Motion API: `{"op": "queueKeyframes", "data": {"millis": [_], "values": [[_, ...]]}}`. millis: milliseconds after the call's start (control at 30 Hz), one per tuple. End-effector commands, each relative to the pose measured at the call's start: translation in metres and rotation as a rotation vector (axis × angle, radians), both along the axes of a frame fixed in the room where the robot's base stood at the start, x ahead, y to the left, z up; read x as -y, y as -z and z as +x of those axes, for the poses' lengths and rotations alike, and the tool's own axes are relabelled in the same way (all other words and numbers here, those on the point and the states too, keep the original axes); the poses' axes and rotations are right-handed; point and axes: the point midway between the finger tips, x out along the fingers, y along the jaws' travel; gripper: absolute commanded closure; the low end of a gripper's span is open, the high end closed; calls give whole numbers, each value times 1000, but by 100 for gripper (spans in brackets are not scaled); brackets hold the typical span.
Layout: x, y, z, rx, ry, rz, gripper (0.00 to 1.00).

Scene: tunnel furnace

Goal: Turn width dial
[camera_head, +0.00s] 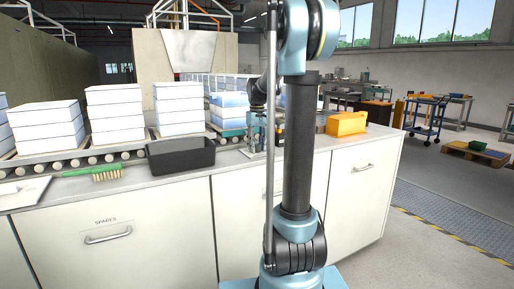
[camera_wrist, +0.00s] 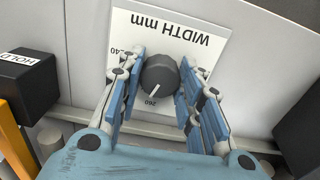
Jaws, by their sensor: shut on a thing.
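The width dial (camera_wrist: 160,76) is a dark round knob with a white pointer line, on a white plate (camera_wrist: 205,22) marked "WIDTH mm", upside down in the wrist view. The pointer aims at the lower left of the picture, close to the 260 mark; a 240 mark shows at the left. My gripper (camera_wrist: 163,62) has its blue-padded fingers on both sides of the dial and is shut on it. In the head view my gripper (camera_head: 256,132) is at the back of the counter, partly behind my arm, and the dial cannot be made out.
A black block marked HOLD (camera_wrist: 27,82) is left of the plate in the wrist view. In the head view, a black bin (camera_head: 180,156), a green brush (camera_head: 105,172) and a roller conveyor with white stacks (camera_head: 115,112) are left; an orange box (camera_head: 346,123) is right.

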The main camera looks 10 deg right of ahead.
Motion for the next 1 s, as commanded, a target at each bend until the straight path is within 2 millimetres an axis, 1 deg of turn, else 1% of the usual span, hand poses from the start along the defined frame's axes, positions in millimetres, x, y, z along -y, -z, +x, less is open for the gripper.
{"op": "queueKeyframes", "data": {"millis": [200, 400, 667, 1000], "values": [[0, -1, 2, 5, -149, 0, 91], [1, -1, 2, 4, -237, -1, 91], [1, -1, 2, 4, -285, -2, 91], [2, -1, 2, 4, -289, -2, 91]]}}
